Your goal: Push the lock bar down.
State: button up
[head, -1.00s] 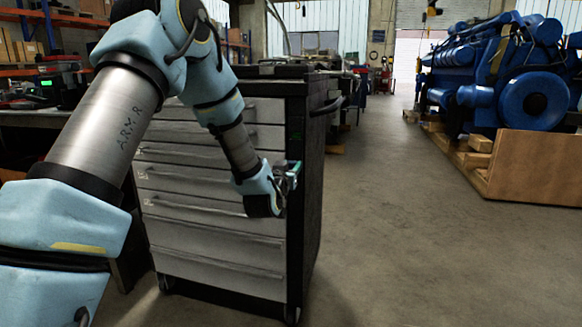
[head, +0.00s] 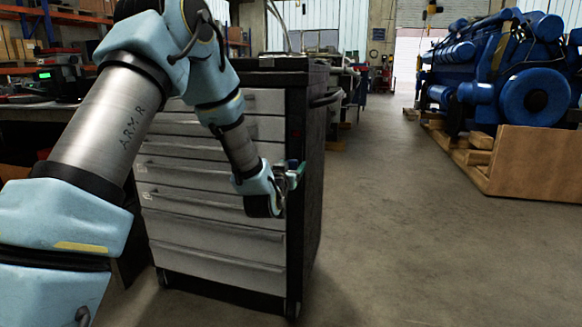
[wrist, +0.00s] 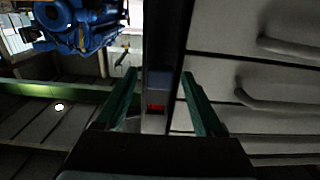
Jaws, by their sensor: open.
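The tool cabinet (head: 215,255) has grey drawers and a black frame, and my gripper (head: 293,174) is at its right front edge. In the wrist view my gripper (wrist: 160,98) has its two green fingers spread apart. Between them, in the picture, runs the dark front post, with a narrow light strip, a blue-grey block and a small red patch (wrist: 157,107) on it. This looks like the lock bar, though its outline is unclear. I cannot tell whether the fingers touch it. In the head view my wrist hides part of this spot.
Drawer handles (wrist: 265,105) stick out close to my right finger in the wrist view. A blue engine (head: 500,75) on a pallet with a wooden board (head: 533,165) stands at the right. The concrete floor (head: 400,240) between is clear. A cluttered bench is at the left.

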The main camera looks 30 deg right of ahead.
jog(key=v, duration=1)
jog(key=shift+s+a, duration=0.3)
jog(key=w+a+f+n+g+y, duration=0.2)
jog(key=a+f+y, duration=0.15)
jog(key=a, duration=0.55)
jog(key=w+a+f+n+g+y, duration=0.15)
jog(key=a+y, duration=0.25)
jog(key=a, duration=0.6)
jog(key=s+a+n+g+y+p, duration=0.15)
jog(key=s+a+g, duration=0.25)
jog(key=s+a, duration=0.4)
jog(key=s+a+n+g+y, duration=0.35)
jog(key=s+a, duration=0.25)
jog(key=a, duration=0.4)
notch_tip(320, 180, up, 26)
jog(key=m+p, duration=0.1)
jog(key=p, duration=2.5)
jog(key=shift+w+r+g, duration=0.25)
jog(key=shift+g, duration=0.05)
jog(key=shift+h, duration=0.25)
